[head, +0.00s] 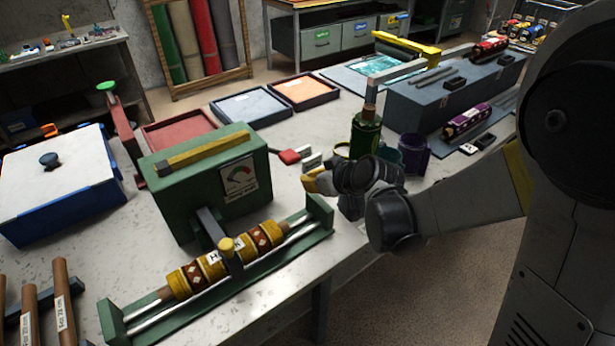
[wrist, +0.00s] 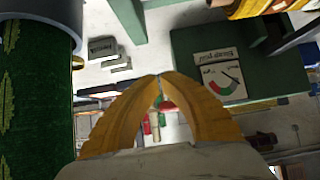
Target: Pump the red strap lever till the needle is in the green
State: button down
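A green box (head: 205,190) with a gauge (head: 239,178) on its front stands on the table. A red lever grip (head: 289,157) sticks out from the box's right side on a thin rod. My gripper (head: 314,181), with yellow fingers, is just right of and nearer than the red grip, apart from it in the head view. In the wrist view its fingertips (wrist: 160,77) meet and hold nothing visible. The gauge, upside down there (wrist: 219,76), has red and green zones; its dark needle appears outside the green patch. A small red patch shows between the fingers; I cannot tell whether it is the lever.
A green cradle (head: 310,240) with a banded roller (head: 205,270) lies before the box. A red clamp (head: 127,135) and a blue bin (head: 60,185) are left.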

jog(key=s+d+r+p, duration=0.1)
jog(key=s+d+r, duration=0.1)
jog(key=s+d, duration=0.2)
jog(key=shift+s+p, duration=0.35)
jog(key=shift+s, duration=0.75)
jog(key=shift+r, duration=0.1)
jog(key=s+d+r+m+g+h, duration=0.1)
jog(key=s+d+r+m+h, duration=0.2)
jog(key=s+d, duration=0.2)
jog(key=s+d+r+m+h+b, duration=0.1)
jog(key=s+d+r+m+h, duration=0.2)
jog(key=s, duration=0.9)
jog(key=d, duration=0.3)
jog(key=shift+r+m+g, duration=0.35)
jog(key=shift+m+g, duration=0.05)
